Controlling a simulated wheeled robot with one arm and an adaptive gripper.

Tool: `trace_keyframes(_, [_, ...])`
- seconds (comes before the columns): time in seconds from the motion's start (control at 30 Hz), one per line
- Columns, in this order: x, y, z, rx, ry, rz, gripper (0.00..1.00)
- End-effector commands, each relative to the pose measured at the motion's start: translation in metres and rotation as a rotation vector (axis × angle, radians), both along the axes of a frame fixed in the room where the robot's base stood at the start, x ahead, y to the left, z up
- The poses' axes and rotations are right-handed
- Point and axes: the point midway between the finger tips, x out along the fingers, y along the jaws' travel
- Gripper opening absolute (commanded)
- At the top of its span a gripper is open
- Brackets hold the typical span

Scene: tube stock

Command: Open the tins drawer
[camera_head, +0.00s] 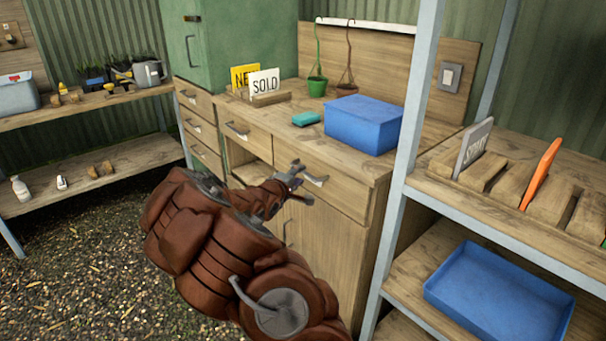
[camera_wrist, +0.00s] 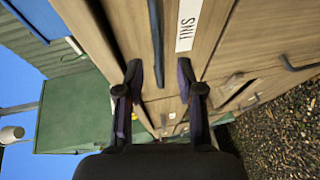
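The tins drawer (camera_head: 345,194) is a wide wooden drawer front under the right part of the worktop, and it looks shut. In the wrist view its white TINS label (camera_wrist: 188,25) shows beside a dark bar handle (camera_wrist: 155,35). My gripper (camera_head: 303,178) is in front of this drawer. In the wrist view my gripper (camera_wrist: 159,72) is open, with one finger on each side of the handle's line. I see no finger closed on the handle. In the head view the handle is hidden behind or mixed with the fingers.
A blue box (camera_head: 362,123) and a teal sponge (camera_head: 306,118) sit on the worktop above. A neighbouring drawer (camera_head: 247,137) has an open space below it. A shelf post (camera_head: 403,170) stands close on the right. Gravel floor (camera_head: 110,260) is free at left.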

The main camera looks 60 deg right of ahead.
Motion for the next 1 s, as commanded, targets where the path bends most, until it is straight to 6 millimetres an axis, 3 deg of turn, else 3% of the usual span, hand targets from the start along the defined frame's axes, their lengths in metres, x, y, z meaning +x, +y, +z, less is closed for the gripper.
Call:
trace_keyframes(0.4, [0.003, -0.032, -0.006, 0.000, -0.001, -0.001, 0.37])
trace_keyframes(0.83, [0.004, -0.036, -0.007, 0.001, -0.001, 0.000, 0.37])
trace_keyframes(1.0, [0.004, -0.036, -0.007, 0.001, -0.001, 0.000, 0.21])
